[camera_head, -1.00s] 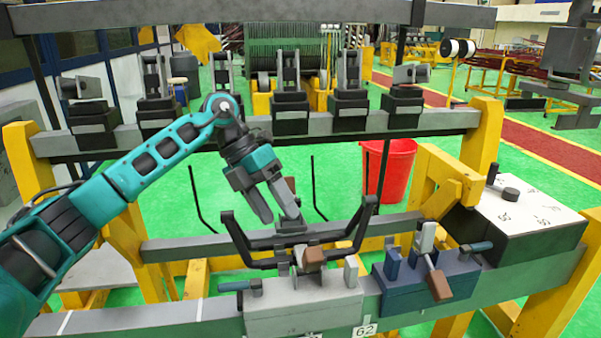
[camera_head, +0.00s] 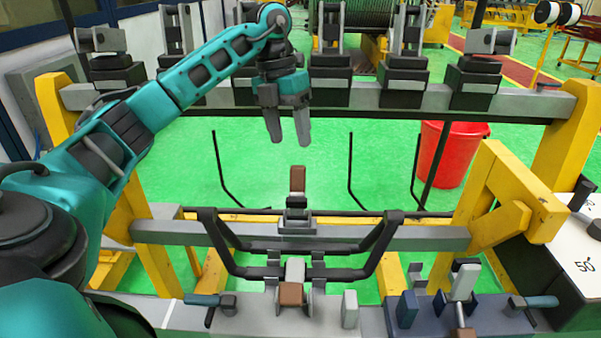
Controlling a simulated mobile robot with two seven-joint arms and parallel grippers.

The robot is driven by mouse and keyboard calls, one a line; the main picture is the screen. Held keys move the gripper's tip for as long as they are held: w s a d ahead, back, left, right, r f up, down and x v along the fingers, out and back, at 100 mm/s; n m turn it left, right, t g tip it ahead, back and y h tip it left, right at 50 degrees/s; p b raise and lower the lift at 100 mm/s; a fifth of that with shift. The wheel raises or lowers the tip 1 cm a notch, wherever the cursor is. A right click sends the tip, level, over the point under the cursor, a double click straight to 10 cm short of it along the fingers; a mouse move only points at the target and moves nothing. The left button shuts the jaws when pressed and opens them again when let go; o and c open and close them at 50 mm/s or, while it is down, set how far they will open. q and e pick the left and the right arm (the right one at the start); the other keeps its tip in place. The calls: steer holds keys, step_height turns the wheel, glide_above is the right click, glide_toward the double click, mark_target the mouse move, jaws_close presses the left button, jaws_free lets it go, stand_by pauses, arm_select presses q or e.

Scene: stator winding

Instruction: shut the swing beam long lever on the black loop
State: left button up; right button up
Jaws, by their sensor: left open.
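The black loop (camera_head: 372,262) is a wide open frame with raised ends, low in the middle of the view. It passes over the grey swing beam (camera_head: 175,232) and a front clamp. A lever with a brown tip (camera_head: 297,180), seemingly the swing beam long lever, stands upright on a small grey clamp (camera_head: 297,222) at the beam's middle. Whether that clamp is closed over the loop cannot be told. My left gripper (camera_head: 289,140) is open and empty, its fingers pointing down above the lever and apart from it. My right gripper is not in view.
In front, a brown-tipped lever (camera_head: 291,294) sits on a grey block (camera_head: 257,318) beside a blue block (camera_head: 408,310). Thin black hooked rods (camera_head: 351,170) rise behind the beam. Several black clamps (camera_head: 330,85) line the rear rail. A red bucket (camera_head: 450,155) stands behind right.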

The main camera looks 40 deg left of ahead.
mark_target(296, 166)
arm_select(q)
steer(key=f, duration=0.3)
steer(key=d+f, duration=0.1)
steer(key=f, duration=0.5)
steer(key=shift+w+d+f, duration=0.15)
steer(key=shift+d+f, duration=0.15)
steer(key=shift+d, duration=0.1)
jaws_close()
